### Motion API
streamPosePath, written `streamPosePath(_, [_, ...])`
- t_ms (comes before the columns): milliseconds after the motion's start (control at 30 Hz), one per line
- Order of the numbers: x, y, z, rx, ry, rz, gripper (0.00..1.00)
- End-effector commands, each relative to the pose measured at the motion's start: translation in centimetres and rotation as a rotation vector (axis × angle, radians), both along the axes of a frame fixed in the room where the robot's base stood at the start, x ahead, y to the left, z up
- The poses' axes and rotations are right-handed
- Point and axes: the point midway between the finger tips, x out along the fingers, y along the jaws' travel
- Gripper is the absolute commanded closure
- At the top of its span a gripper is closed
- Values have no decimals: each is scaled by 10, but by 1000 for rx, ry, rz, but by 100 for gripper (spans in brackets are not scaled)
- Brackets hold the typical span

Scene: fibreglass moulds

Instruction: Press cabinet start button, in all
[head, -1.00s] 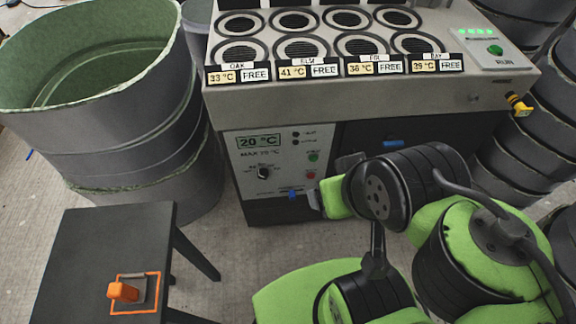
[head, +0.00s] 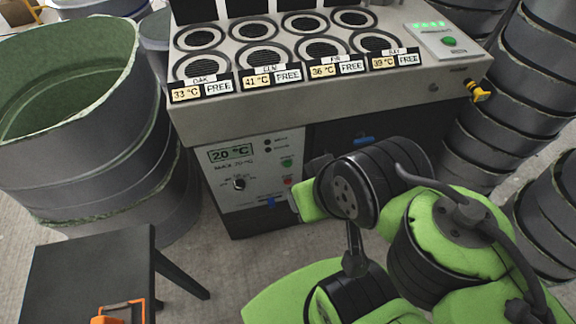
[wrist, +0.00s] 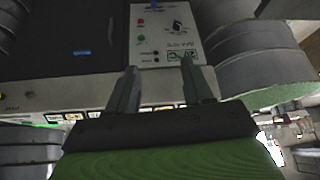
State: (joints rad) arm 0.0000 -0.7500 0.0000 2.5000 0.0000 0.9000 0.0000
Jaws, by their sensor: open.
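The cabinet's pale control panel (head: 250,172) is on the front below the counter. It has a display reading 20 °C (head: 231,153), a knob (head: 239,184), a green button (head: 287,163) and a red button (head: 288,181). Their labels are too small to read. In the wrist view the panel appears upside down, with the green button (wrist: 140,38) and red button (wrist: 140,20) beyond my fingers. My gripper (wrist: 157,68) is open and empty, with a visible gap to the panel. In the head view my gripper (head: 304,183) is just right of the buttons, partly hidden by my wrist.
The counter above (head: 270,112) has several round vents and FREE labels, with a green RUN button (head: 449,41) at right. A large green-lined mould (head: 80,120) stands left. A dark table (head: 85,270) with an orange item is front left. Stacked grey moulds (head: 510,100) stand right.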

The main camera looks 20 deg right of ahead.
Motion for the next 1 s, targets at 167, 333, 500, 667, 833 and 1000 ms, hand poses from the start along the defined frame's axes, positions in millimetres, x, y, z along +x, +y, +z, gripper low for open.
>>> streamPosePath(167, [0, 0, 0, 0, 0, 0, 77])
streamPosePath(333, [0, 0, 0, 0, 0, 0, 100])
streamPosePath(500, [0, 0, 0, 0, 0, 0, 100])
streamPosePath(667, [0, 0, 0, 0, 0, 0, 100])
streamPosePath(833, [0, 0, 0, 0, 0, 0, 100])
streamPosePath(1000, [0, 0, 0, 0, 0, 0, 100])
